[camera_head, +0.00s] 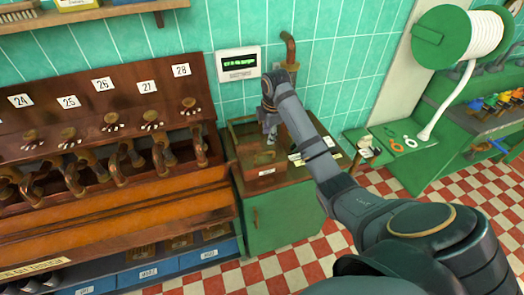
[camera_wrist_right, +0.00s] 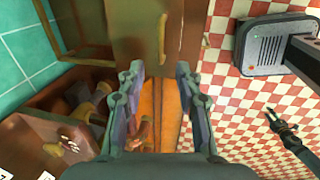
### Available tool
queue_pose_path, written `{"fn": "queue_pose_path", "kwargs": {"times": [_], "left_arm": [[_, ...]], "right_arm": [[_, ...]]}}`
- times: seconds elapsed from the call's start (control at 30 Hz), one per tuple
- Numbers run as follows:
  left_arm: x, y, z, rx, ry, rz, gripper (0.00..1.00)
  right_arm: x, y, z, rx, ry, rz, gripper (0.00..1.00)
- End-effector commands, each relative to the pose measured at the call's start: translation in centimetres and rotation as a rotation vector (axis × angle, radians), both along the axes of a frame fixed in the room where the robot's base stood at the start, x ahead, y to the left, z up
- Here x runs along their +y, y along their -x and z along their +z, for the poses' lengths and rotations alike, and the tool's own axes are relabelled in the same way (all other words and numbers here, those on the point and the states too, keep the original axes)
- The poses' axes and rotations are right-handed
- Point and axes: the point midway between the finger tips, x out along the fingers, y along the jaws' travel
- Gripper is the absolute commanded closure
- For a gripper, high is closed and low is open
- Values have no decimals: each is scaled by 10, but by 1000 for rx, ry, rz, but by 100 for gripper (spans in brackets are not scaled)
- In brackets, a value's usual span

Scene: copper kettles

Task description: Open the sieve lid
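I cannot single out the sieve lid with certainty. A reddish-brown box with a white label (camera_head: 266,172) sits at the front of the green cabinet (camera_head: 285,216) in the head view. My right gripper (camera_head: 270,130) points down over the back left of the cabinet's top, and contact there cannot be told. In the right wrist view my right gripper (camera_wrist_right: 157,78) has its two fingers well apart, with nothing held between them. A dark jointed arm end at the right of that view looks like my left arm; its finger state is unclear.
A wooden rack with numbered labels and copper taps (camera_head: 120,130) stands close on the left. A copper pipe (camera_head: 290,52) and a lit display (camera_head: 238,63) are behind the cabinet. A green bench (camera_head: 405,148) stands right. Checkered floor (camera_head: 290,268) is free in front.

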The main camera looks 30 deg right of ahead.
Motion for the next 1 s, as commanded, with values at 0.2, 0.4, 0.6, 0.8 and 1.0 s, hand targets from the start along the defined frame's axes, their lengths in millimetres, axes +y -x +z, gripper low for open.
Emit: {"fn": "queue_pose_path", "kwargs": {"times": [0.2, 0.4, 0.6, 0.8, 1.0], "left_arm": [[2, 5, 5, 8, -3, 0, 60], [3, 5, 18, 8, -3, -1, 60], [3, 4, 25, 7, -3, -1, 60], [3, 4, 26, 6, -4, -1, 60], [3, 3, 26, 5, -4, -1, 60]], "right_arm": [[0, -2, -11, 5, -3, 2, 65], [-1, -9, -52, 7, -3, 0, 65], [-3, -16, -88, 4, -2, 0, 65], [-4, -19, -103, 1, -1, 1, 65], [-4, -19, -104, 1, 0, 1, 65]]}}
